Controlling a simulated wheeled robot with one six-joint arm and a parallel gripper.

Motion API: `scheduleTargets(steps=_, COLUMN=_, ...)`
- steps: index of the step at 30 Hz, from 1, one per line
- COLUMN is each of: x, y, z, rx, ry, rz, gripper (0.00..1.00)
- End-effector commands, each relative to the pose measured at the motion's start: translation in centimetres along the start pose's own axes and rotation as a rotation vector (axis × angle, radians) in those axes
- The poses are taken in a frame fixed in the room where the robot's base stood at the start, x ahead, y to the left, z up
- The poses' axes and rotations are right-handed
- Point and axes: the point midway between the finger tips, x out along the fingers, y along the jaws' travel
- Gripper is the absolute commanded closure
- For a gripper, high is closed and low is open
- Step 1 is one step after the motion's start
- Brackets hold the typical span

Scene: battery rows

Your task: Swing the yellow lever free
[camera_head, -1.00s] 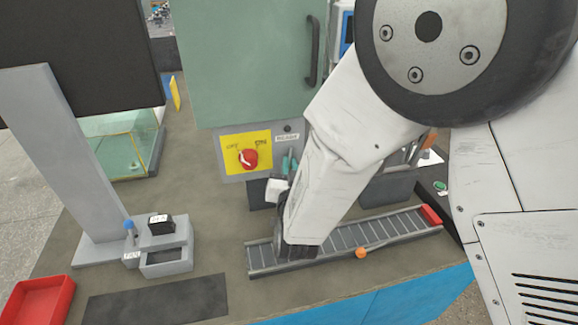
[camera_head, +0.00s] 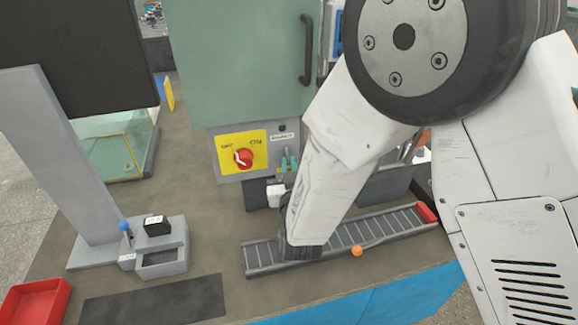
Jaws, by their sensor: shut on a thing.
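No yellow lever can be made out; it may be hidden behind my arm. My gripper (camera_head: 287,218) shows only as a dark part at the lower end of my white arm, above the near-left half of the slatted rail. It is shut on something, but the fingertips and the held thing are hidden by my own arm. A small orange ball (camera_head: 357,251) sits at the rail's front edge, right of my gripper. The slatted rail (camera_head: 262,256) runs right to a red end block (camera_head: 427,212).
A green cabinet (camera_head: 245,60) has a yellow panel with a red knob (camera_head: 243,159) below it. A grey stand (camera_head: 162,262) and a red tray (camera_head: 35,300) are on the left. A dark mat (camera_head: 150,300) lies clear in front. Dark bins (camera_head: 385,186) stand behind the rail.

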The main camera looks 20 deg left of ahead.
Motion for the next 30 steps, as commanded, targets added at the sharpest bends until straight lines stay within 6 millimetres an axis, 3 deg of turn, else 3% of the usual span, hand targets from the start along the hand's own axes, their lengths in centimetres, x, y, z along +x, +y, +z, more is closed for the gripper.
scheduleTargets(steps=3, x=-0.4, y=0.1, z=0.7, rx=-0.006, ry=-0.019, rz=-0.003, gripper=1.0)
scheduleTargets(steps=4, x=-0.4, y=0.1, z=0.8, rx=-0.006, ry=-0.019, rz=-0.003, gripper=0.83)
scheduleTargets(steps=6, x=-0.3, y=0.1, z=0.8, rx=-0.006, ry=-0.019, rz=-0.002, gripper=0.69)
scheduleTargets(steps=17, x=-0.8, y=0.0, z=0.3, rx=-0.002, ry=-0.009, rz=-0.002, gripper=0.69)
scheduleTargets(steps=30, x=-7.4, y=0.0, z=0.4, rx=-0.003, ry=-0.013, rz=-0.002, gripper=0.69)
